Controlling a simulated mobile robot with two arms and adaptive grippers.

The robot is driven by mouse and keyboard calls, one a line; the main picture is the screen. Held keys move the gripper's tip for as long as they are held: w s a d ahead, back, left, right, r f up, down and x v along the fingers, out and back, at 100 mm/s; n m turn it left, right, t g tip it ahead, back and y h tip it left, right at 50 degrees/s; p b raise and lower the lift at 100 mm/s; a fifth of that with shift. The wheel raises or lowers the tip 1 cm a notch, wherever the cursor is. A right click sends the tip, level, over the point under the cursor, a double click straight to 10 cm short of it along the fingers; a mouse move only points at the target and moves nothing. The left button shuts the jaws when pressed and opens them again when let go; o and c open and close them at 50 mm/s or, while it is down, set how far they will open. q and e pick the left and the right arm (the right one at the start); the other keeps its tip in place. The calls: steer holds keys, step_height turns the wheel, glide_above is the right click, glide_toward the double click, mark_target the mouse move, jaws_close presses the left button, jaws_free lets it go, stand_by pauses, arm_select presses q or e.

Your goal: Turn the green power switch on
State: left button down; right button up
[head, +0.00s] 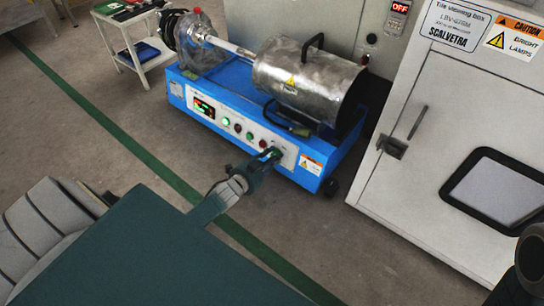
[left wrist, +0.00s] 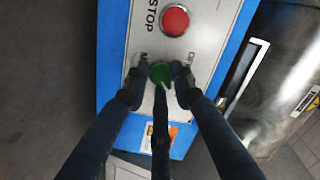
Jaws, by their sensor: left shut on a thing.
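The green power switch (left wrist: 161,74) is a green knob on the light front panel of the blue machine (head: 235,92). In the left wrist view it sits between my left gripper's fingertips (left wrist: 160,82), which close on it from both sides. In the head view my left gripper (head: 270,156) is at the right part of the panel and hides the switch. The lettering beside the knob is partly covered by the fingers, so I cannot tell the switch's setting.
A red STOP button (left wrist: 174,20) is just above the switch in the left wrist view. A lit display (head: 204,108) is at the panel's left. A metal drum (head: 305,80) tops the machine. A tile viewing box (head: 450,130) stands at right, and a white cart (head: 140,45) at back left.

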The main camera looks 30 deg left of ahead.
arm_select(q)
steer(key=shift+d+f, duration=0.2)
steer(key=shift+d, duration=0.25)
steer(key=c, duration=1.7)
jaws_free()
steer(key=shift+a, duration=0.1)
steer(key=v, duration=1.2)
steer(key=shift+r, duration=0.1)
